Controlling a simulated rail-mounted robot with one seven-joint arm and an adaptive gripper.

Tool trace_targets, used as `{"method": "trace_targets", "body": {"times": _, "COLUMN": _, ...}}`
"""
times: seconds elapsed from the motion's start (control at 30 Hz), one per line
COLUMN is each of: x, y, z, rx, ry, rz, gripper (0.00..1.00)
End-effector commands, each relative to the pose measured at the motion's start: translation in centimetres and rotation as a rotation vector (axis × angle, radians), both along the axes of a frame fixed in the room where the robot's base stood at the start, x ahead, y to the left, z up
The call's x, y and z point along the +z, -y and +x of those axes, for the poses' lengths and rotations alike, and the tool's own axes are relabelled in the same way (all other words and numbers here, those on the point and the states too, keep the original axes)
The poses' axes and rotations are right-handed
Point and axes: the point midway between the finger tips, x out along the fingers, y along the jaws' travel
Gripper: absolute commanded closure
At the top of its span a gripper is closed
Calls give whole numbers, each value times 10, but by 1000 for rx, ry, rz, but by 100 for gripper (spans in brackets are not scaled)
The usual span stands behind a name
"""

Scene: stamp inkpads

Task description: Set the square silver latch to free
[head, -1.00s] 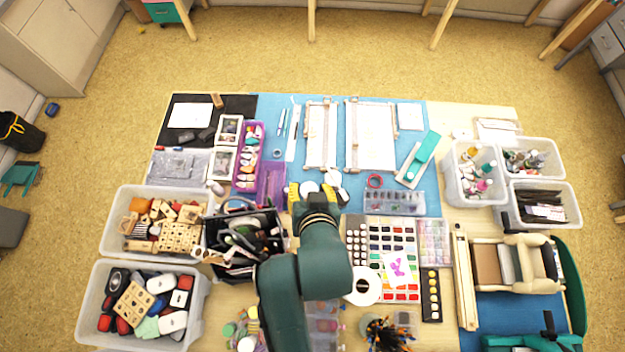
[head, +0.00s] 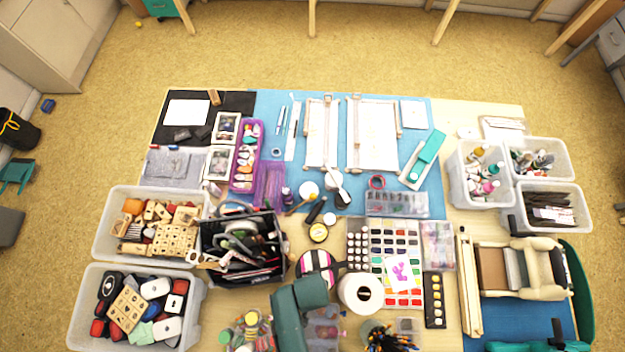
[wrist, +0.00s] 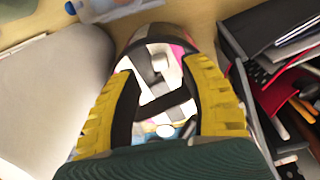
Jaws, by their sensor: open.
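I cannot make out a square silver latch for certain in either view. My gripper (wrist: 160,64) is open in the wrist view, its two yellow ridged fingers spread apart. Between and beyond them shows a round dark-rimmed piece (wrist: 157,88) with white, grey and pink patches and a dark band; I cannot tell whether the fingers touch it. In the head view a round black, white and pink piece (head: 317,264) lies just beyond my arm. My fingers cannot be made out in the head view.
A black caddy of tools (head: 235,277) stands left of my arm, and a white roll (head: 361,292) lies to the right. Stamp bins (head: 85,345) are farther left. The paint palette (head: 378,233) and a crowded table surround this spot.

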Motion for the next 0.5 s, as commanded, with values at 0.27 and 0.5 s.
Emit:
{"method": "trace_targets", "body": {"times": 0.27, "x": -35, "y": 0, "z": 0, "rx": 0, "ry": 1, "rz": 0, "gripper": 54}}
{"method": "trace_targets", "body": {"times": 0.5, "x": -36, "y": 0, "z": 1, "rx": 0, "ry": 2, "rz": 1, "gripper": 54}}
